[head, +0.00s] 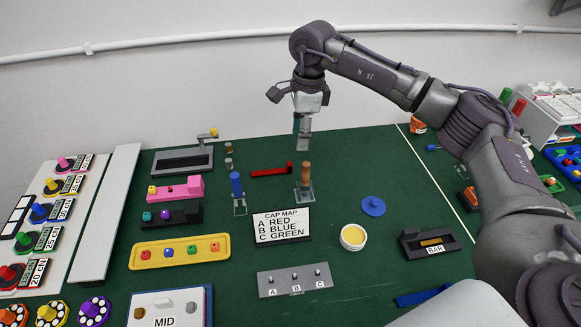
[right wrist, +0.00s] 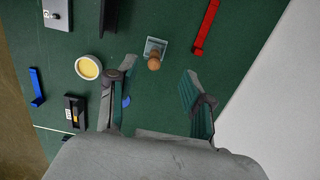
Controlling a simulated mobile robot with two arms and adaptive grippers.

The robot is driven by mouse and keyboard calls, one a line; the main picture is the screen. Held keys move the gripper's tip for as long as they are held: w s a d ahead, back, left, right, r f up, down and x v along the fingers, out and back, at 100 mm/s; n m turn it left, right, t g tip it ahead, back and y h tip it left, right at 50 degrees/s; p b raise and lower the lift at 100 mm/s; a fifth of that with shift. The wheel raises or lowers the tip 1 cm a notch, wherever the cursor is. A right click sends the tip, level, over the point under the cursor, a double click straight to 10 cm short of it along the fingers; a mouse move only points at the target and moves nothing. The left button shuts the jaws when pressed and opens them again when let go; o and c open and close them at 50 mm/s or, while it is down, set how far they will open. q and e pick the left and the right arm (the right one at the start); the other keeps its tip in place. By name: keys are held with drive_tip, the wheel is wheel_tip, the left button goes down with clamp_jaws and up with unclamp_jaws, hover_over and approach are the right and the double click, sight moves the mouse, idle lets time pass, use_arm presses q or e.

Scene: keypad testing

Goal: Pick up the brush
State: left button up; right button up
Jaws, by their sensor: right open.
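An upright tool with a brown wooden handle (head: 305,174), which may be the brush, stands in a small clear stand on the green table. In the right wrist view its rounded handle top (right wrist: 154,63) shows from above, ahead of and roughly between my fingers. A similar tool with a blue handle (head: 236,185) stands to its left; I cannot tell bristles on either. My right gripper (head: 302,128) is open and empty, pointing down, above and behind the brown handle; its two spread fingers also show in the right wrist view (right wrist: 155,98). My left gripper is not in view.
A red bar (head: 272,171) lies near the brown handle. In front stand a cap map sign (head: 282,226), a yellow-filled bowl (head: 353,237) and a blue disc (head: 373,206). Pink and black blocks and a yellow tray (head: 179,252) are left. A white wall is behind.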

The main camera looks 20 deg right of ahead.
sight(307, 162)
drive_tip(key=shift+d+h, duration=0.4)
drive_tip(key=shift+d, duration=0.3)
drive_tip(key=shift+s+d+f, duration=0.2)
drive_tip(key=shift+d, duration=0.1)
drive_tip(key=f, duration=0.4)
drive_tip(key=shift+s+f+p, duration=0.25)
drive_tip(key=shift+f+p, duration=0.05)
drive_tip(key=shift+p, duration=0.05)
wheel_tip(307, 162, down, 2)
drive_tip(key=shift+w+f, duration=0.1)
drive_tip(key=shift+f, duration=0.45)
drive_tip(key=shift+a+f+p, duration=0.1)
drive_tip(key=shift+f+p, duration=0.3)
drive_tip(key=shift+f, duration=0.25)
wheel_tip(307, 162, down, 4)
drive_tip(key=shift+a+r+p, duration=0.15)
drive_tip(key=shift+r+p, duration=0.1)
drive_tip(key=shift+p, duration=0.15)
drive_tip(key=shift+f, duration=0.25)
drive_tip(key=shift+c, duration=0.5)
clamp_jaws()
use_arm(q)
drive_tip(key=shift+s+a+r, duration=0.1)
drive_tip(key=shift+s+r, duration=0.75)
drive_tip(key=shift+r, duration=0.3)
